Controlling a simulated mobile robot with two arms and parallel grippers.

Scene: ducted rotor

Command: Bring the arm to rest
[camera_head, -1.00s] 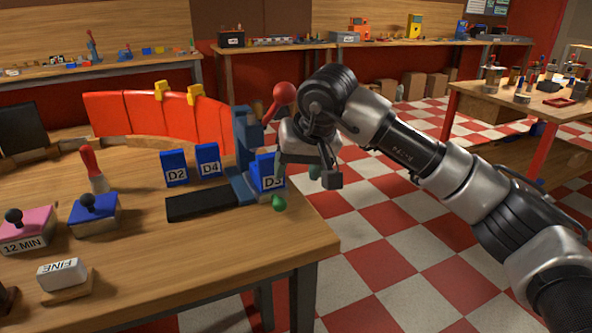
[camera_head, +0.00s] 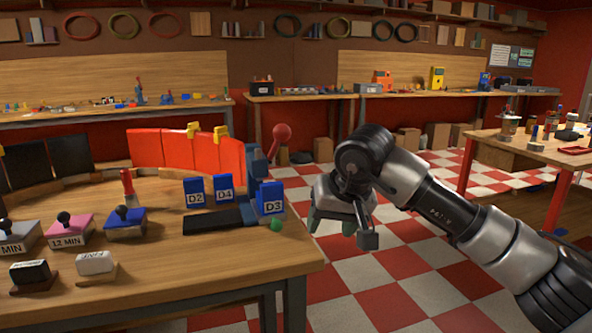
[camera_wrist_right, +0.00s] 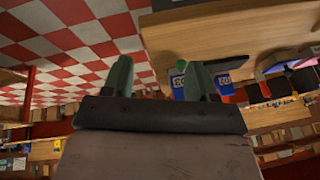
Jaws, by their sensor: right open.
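My right gripper (camera_head: 338,226) hangs over the checkered floor, just off the right edge of the workbench (camera_head: 200,275). It points downward in the head view. In the right wrist view its two green fingertips (camera_wrist_right: 162,78) stand apart with nothing between them. The blue D3 block (camera_head: 270,198) stands at the right end of a black strip with a blue upright, left of the gripper and apart from it. My left gripper does not show.
Blue blocks D2 (camera_head: 194,192) and D4 (camera_head: 224,188) stand on the bench. A lever with a red ball (camera_head: 281,132) rises behind D3. Stampers, including a blue one (camera_head: 125,224), stand at left. Floor right of the bench (camera_head: 410,260) is free.

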